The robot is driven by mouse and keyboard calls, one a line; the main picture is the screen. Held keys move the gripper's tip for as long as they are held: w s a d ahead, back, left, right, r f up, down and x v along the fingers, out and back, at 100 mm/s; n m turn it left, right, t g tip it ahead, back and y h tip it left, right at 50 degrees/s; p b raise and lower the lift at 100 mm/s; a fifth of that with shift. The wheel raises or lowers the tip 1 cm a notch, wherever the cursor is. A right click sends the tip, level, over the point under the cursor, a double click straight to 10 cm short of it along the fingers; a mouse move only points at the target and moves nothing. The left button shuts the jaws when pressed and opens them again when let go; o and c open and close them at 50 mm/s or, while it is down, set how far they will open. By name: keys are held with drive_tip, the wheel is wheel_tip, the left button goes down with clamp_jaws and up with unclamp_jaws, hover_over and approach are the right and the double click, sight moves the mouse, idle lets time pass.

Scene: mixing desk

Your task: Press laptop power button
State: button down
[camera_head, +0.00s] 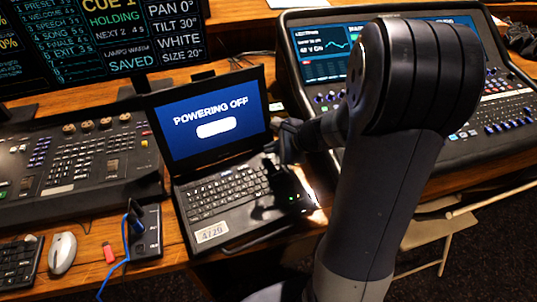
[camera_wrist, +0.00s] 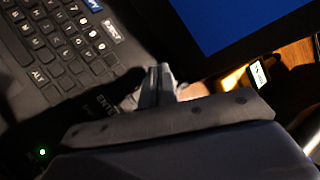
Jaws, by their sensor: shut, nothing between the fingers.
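The black open laptop (camera_head: 222,190) sits on the wooden desk, its screen (camera_head: 208,117) blue with "POWERING OFF" and a white bar. In the wrist view the laptop keyboard (camera_wrist: 62,45) is at left and the screen (camera_wrist: 225,22) at upper right. My gripper (camera_wrist: 158,72) is shut and empty, its fingertips over the deck between keyboard and screen, near the right hinge. I cannot tell whether the tips touch the deck. No power button can be made out; the fingers or shadow may hide it. A green light (camera_wrist: 42,152) glows on the laptop's deck.
A mixing console (camera_head: 90,165) stands left of the laptop and a console with a screen (camera_head: 325,60) right of it. Monitors stand behind.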

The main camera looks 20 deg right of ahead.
wheel_tip(320, 180, up, 5)
drive_tip(key=p, duration=0.4)
idle(0.3)
idle(2.0)
